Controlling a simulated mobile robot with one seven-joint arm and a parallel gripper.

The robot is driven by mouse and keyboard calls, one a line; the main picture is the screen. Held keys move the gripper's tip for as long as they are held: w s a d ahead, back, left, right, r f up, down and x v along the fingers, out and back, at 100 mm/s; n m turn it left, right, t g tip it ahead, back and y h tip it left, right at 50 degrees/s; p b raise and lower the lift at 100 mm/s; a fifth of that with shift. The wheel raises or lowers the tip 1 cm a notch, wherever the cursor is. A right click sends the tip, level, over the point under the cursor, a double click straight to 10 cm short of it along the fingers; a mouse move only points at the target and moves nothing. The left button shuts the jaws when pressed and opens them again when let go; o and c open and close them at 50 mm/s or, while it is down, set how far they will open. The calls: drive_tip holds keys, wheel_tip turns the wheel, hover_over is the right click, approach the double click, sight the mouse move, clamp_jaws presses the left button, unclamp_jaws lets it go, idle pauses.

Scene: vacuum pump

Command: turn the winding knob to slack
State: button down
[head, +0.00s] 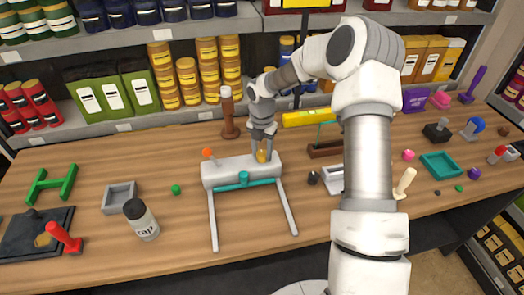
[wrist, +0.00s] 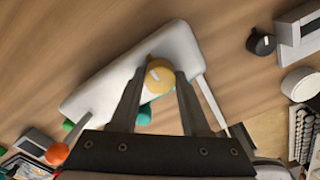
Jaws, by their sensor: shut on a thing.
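A white device (head: 225,172) with two thin grey legs and a teal bar (head: 262,183) lies on the wooden table; its white body also shows in the wrist view (wrist: 110,72). A yellow round knob (head: 261,157) sits at the right end of the body, which I take to be the winding knob. It shows in the wrist view (wrist: 159,76) between my fingers. My gripper (head: 262,151) comes down on the knob from above and is shut on it. An orange ball-topped lever (head: 208,153) stands at the body's left end. No marking for slack is readable.
A small black knob (head: 313,177) and a white-grey box (head: 332,180) stand to the right. A grey square tray (head: 119,197), a labelled bottle (head: 141,220) and a green ball (head: 176,189) lie to the left. A brown stand (head: 229,115) is behind. The table in front is clear.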

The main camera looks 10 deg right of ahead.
sight(262, 153)
drive_tip(key=shift+r, duration=0.1)
drive_tip(key=shift+c, duration=1.9)
unclamp_jaws()
wheel_tip(262, 153, up, 17)
drive_tip(key=shift+r+b, duration=0.15)
drive_tip(key=shift+b, duration=0.2)
